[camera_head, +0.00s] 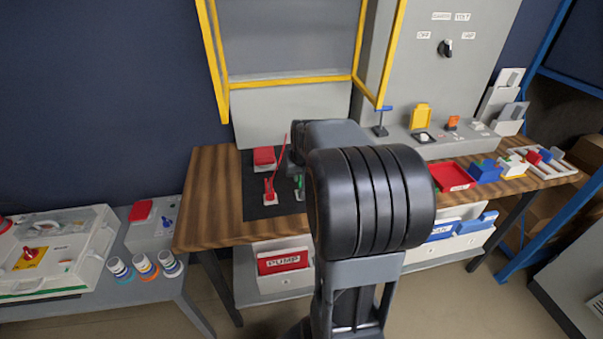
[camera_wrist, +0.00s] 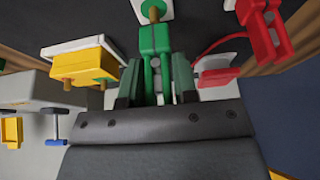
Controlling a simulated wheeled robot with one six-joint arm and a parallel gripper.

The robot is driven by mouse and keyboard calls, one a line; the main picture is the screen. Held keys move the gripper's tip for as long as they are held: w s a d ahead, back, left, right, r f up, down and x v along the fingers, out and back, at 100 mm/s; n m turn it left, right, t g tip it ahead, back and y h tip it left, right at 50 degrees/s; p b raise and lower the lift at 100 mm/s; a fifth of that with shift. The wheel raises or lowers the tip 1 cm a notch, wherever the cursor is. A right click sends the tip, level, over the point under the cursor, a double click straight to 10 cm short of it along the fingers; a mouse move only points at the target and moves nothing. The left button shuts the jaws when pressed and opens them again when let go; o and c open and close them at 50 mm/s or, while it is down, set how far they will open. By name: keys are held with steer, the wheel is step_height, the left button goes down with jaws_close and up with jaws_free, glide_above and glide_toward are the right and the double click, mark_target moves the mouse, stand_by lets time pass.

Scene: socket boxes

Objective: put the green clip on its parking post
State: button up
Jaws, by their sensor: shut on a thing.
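The green clip (camera_wrist: 153,42) is between the fingers of my gripper (camera_wrist: 156,82) in the wrist view, and the gripper is shut on it. A brass-coloured tip (camera_wrist: 153,11) shows at the clip's far end, over a white base plate (camera_wrist: 139,9). I cannot tell whether the clip is around that post or only close to it. In the head view my arm hides most of the gripper, and a bit of the green clip (camera_head: 300,181) shows left of the arm, low over the dark mat.
A red clip (camera_head: 269,189) stands on a white plate just left, with a red lead; it also shows in the wrist view (camera_wrist: 262,30). A red block (camera_head: 264,157) sits behind. A yellow block with brass pegs (camera_wrist: 82,63) is nearby in the wrist view. The wooden bench (camera_head: 211,195) is bare at left.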

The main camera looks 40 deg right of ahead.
steer(key=shift+f, duration=0.1)
steer(key=shift+f+b, duration=0.55)
steer(key=shift+f, duration=0.1)
steer(key=shift+f, duration=0.2)
steer(key=shift+f, duration=0.1)
stand_by(0.4)
steer(key=shift+f+b, duration=0.2)
steer(key=shift+b, duration=0.2)
steer(key=o, duration=1)
steer(key=shift+c, duration=0.2)
steer(key=p+v, duration=0.2)
steer(key=v, duration=1.1)
steer(key=shift+r, duration=0.45)
